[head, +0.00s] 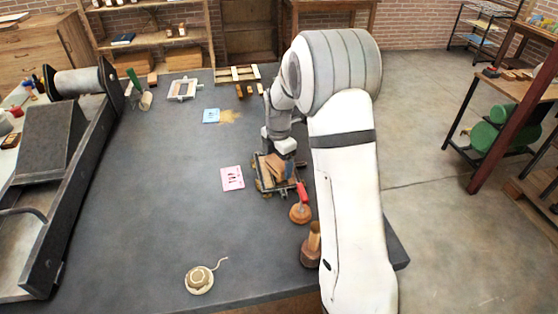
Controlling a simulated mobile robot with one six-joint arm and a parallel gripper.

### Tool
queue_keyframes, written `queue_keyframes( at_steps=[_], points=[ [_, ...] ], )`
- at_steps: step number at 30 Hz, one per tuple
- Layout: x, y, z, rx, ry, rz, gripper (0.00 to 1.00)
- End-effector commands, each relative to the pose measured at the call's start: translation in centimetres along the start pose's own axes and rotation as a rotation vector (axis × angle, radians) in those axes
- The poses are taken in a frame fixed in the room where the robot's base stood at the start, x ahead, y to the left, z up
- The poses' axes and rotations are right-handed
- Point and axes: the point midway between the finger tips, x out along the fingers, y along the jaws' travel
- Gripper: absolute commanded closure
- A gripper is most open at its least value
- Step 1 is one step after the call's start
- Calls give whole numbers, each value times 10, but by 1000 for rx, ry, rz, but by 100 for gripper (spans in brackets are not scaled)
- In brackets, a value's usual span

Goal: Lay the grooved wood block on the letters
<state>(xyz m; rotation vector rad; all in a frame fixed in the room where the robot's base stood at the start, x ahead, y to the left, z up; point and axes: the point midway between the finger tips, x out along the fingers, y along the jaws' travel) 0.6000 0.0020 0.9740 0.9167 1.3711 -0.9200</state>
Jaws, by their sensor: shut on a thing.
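My gripper (284,162) is low over the right part of the dark table, shut on a brown wood block (268,170). The block looks tilted; its groove cannot be made out. It is over a small dark-edged tray or frame (263,192), and I cannot tell whether they touch. The letters cannot be made out; the block, gripper and arm cover much of that spot.
A pink printed card (232,178) lies left of the tray. A red-handled round tool (300,211) and a wooden mallet (311,250) stand close in front. A corded round item (199,279) lies nearer. A large press (45,180) fills the left. The table's middle is clear.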

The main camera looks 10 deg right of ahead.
Motion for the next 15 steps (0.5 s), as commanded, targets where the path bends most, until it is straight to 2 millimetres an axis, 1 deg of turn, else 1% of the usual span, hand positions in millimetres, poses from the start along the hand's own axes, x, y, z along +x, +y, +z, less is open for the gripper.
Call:
queue_keyframes(
  at_steps=[7,15],
  points=[
    [1,1,0,-1,-1,3,44],
    [10,1,0,-1,-1,2,44]
  ],
)
